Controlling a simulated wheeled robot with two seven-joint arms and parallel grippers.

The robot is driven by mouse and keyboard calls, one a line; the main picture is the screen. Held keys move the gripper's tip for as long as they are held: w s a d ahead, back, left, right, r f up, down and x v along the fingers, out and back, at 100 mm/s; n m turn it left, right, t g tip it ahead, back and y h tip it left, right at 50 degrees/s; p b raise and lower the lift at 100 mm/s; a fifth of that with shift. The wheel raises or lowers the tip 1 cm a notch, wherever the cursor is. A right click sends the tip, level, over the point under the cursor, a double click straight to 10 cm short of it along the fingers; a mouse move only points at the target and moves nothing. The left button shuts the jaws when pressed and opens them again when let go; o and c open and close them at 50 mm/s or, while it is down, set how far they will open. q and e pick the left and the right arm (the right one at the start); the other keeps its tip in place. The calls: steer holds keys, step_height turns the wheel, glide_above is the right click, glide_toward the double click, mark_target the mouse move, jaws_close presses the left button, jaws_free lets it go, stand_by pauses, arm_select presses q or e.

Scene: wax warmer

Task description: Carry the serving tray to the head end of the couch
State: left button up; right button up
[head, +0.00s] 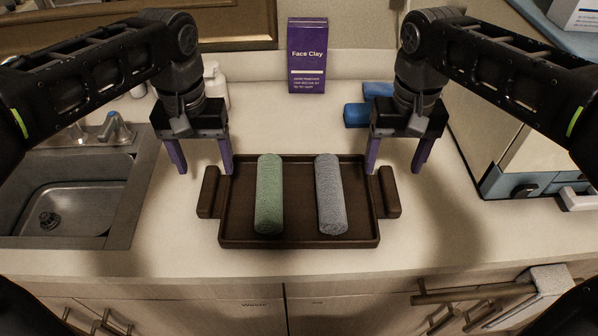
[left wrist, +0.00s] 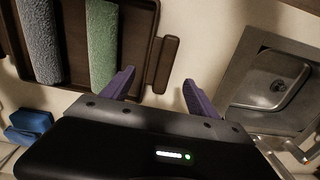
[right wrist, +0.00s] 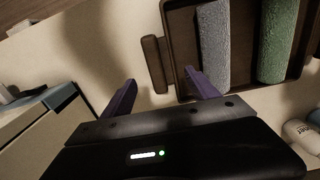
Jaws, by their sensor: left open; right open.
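The dark brown serving tray (head: 300,240) lies on the counter, with a handle block at each short end. A rolled green towel (head: 269,195) and a rolled grey towel (head: 330,195) lie side by side in it. My left gripper (head: 199,171) is open and empty above the left handle (head: 209,192); that handle also shows in the left wrist view (left wrist: 161,65). My right gripper (head: 397,171) is open and empty above the right handle (head: 390,192), which also shows in the right wrist view (right wrist: 154,64). Neither gripper appears to touch the tray. The couch is not in view.
A sink (head: 75,205) is set in the counter at left. A purple Face Clay box (head: 307,55) stands at the back, with blue blocks (head: 357,115) to its right and a white bottle (head: 216,84) to its left. A metal-sided appliance (head: 515,150) stands at right.

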mark_target(209, 187)
arm_select(q)
steer(key=shift+s, duration=0.15)
arm_select(e)
steer(key=shift+s+r, duration=0.1)
steer(key=shift+s, duration=0.05)
arm_select(q)
steer(key=shift+f, duration=3.9)
arm_select(e)
steer(key=shift+f, duration=3.95)
arm_select(q)
steer(key=c, duration=0.7)
arm_select(e)
steer(key=c, duration=0.7)
arm_select(q)
steer(key=shift+a, duration=0.2)
steer(key=c, duration=0.8)
arm_select(e)
steer(key=shift+d, duration=0.2)
steer(key=c, duration=0.8)
arm_select(q)
jaws_close()
arm_select(e)
jaws_close()
